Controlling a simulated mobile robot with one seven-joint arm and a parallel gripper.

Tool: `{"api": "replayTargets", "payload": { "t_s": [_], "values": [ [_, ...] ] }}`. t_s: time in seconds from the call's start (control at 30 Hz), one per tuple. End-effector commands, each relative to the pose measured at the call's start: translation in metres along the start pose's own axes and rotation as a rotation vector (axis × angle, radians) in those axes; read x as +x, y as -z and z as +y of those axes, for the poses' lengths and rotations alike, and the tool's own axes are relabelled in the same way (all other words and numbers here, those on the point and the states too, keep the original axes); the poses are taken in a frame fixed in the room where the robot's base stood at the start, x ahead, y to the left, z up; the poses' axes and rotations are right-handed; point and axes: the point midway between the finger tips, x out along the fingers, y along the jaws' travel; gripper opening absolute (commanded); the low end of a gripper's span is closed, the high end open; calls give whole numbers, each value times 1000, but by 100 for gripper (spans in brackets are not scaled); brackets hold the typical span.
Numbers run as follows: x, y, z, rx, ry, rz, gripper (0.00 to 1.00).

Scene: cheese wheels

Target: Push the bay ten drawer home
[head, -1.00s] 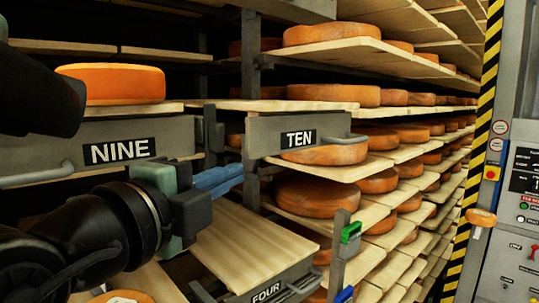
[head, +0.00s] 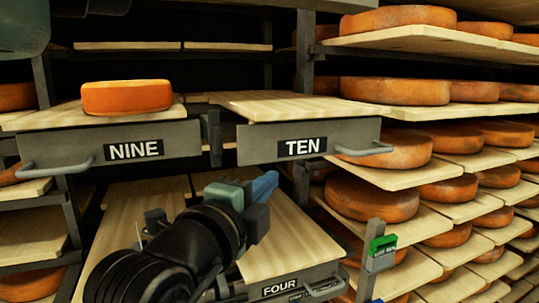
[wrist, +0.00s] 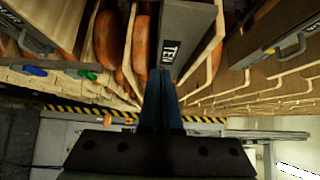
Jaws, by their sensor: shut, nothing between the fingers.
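The bay ten drawer has a grey front (head: 255,146) labelled TEN, with a bar handle (head: 364,151) at its right end. Its bare pale board (head: 290,103) shows behind the front, which stands out ahead of the rack post. My gripper (head: 265,186) is shut and empty, its blue fingers just below the front's lower left part in the head view. In the wrist view, the fingertips (wrist: 160,76) lie beside the TEN front (wrist: 186,25), near its label. I cannot tell whether they touch it. The drawer's far end is hidden.
Drawer NINE (head: 85,142), at left, carries an orange cheese wheel (head: 127,97). Drawer FOUR (head: 275,288) sits below, its board (head: 285,240) under my gripper. A green-topped tag post (head: 380,250) stands at lower right. Cheese-laden shelves fill the right.

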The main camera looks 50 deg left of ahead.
Motion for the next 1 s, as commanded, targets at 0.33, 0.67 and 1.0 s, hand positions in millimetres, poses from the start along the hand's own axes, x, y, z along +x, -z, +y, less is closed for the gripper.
{"api": "replayTargets", "payload": {
  "t_s": [0.33,0.67,1.0],
  "values": [
    [59,-16,-4,0,-3,-2,0],
    [72,-28,-1,2,1,0,0],
    [73,-30,0,2,1,0,0]
  ]
}}
